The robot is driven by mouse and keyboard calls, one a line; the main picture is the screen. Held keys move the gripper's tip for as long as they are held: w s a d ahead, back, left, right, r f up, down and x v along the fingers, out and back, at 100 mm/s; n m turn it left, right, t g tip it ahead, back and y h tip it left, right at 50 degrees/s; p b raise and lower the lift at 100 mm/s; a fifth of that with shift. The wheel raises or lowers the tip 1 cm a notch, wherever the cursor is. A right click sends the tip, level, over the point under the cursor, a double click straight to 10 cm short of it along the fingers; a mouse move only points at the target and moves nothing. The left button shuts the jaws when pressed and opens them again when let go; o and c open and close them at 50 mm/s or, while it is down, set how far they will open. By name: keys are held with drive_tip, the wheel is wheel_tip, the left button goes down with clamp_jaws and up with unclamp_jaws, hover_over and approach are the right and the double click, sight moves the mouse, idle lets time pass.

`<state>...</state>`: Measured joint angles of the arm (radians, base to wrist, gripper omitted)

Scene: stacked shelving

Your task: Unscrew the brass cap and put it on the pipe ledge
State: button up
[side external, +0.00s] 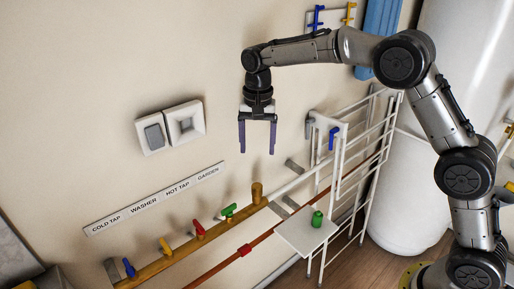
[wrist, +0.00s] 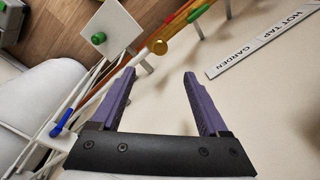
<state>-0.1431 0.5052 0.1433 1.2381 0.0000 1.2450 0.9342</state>
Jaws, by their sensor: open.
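The brass cap (side external: 257,193) sits on the upper right end of the brass pipe with the coloured valve handles. In the wrist view the brass cap (wrist: 159,47) is beyond and between my fingertips, well apart from them. My gripper (side external: 257,150) is open and empty, fingers pointing down, above the cap in the side view. Its purple fingers also frame the wrist view (wrist: 160,75). The pipe ledge may be the small white square plate (side external: 307,230) at the lower right; I cannot be sure. A green knob-like piece (side external: 317,219) stands on that plate.
Blue, yellow, red and green handles (side external: 229,211) stick out along the brass pipe (side external: 160,264). A white wire rack (side external: 365,150) stands right of my gripper, with a blue-handled valve (side external: 333,137) beside it. A label strip (side external: 153,198) and switches (side external: 170,127) are on the wall.

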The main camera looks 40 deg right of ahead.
sight(257, 185)
wheel_tip(257, 185, down, 14)
drive_tip(key=shift+a+f, duration=0.1)
drive_tip(key=shift+f, duration=0.1)
idle(0.4)
drive_tip(key=shift+c, duration=0.3)
clamp_jaws()
drive_tip(key=shift+c, duration=1.4)
unclamp_jaws()
